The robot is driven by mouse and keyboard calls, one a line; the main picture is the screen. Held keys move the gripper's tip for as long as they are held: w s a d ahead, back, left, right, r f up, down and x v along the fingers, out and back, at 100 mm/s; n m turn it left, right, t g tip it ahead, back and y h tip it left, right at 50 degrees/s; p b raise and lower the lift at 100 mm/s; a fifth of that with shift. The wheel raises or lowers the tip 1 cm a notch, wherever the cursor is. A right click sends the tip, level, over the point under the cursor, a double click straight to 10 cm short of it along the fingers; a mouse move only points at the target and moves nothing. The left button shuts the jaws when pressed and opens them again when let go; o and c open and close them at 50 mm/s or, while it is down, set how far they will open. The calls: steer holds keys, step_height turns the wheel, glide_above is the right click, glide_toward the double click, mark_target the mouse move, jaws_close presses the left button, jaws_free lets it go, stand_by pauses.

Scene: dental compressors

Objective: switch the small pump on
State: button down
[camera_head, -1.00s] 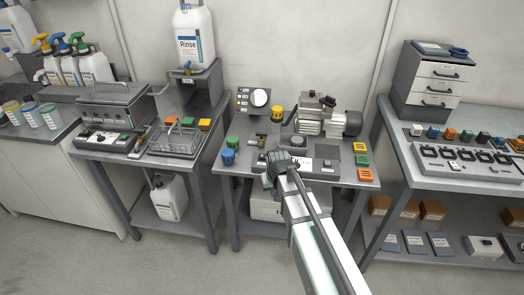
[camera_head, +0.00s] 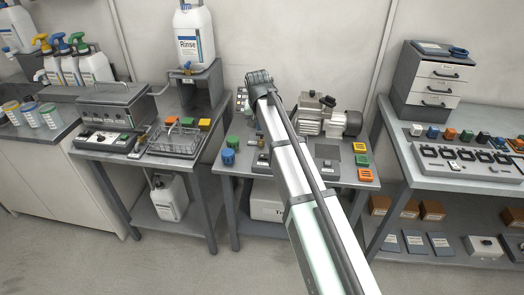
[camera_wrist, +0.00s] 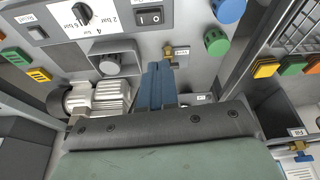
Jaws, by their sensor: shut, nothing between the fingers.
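The pump (camera_head: 325,115), a silver finned body with a dark motor, stands at the back of the middle bench. It also shows at the left in the wrist view (camera_wrist: 95,100). A black rocker switch (camera_wrist: 150,17) sits on a light control panel (camera_wrist: 105,12) at the bench's front, beside a black dial marked in bar. Its position is too small to tell. My gripper (camera_head: 258,77) is raised over the back left of the bench. In the wrist view its blue fingers (camera_wrist: 158,72) are shut and empty, apart from the switch.
A brass valve (camera_wrist: 178,52) and a grey round knob (camera_wrist: 110,63) are near the fingers in the picture. Blue and green knobs (camera_head: 230,150) stand at the bench's left front. My arm hides part of the bench's middle and the wall-side gauge unit.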

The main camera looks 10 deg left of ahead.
steer(key=shift+s+d+f+m, duration=0.15)
steer(key=shift+s+m, duration=0.15)
steer(key=shift+m, duration=0.3)
steer(key=shift+f, duration=0.1)
glide_above(262, 155)
steer(key=f, duration=1.1)
steer(key=shift+s+d+f, duration=0.1)
steer(key=shift+s+f, duration=0.15)
steer(key=shift+s, duration=0.15)
steer(key=shift+f, duration=0.9)
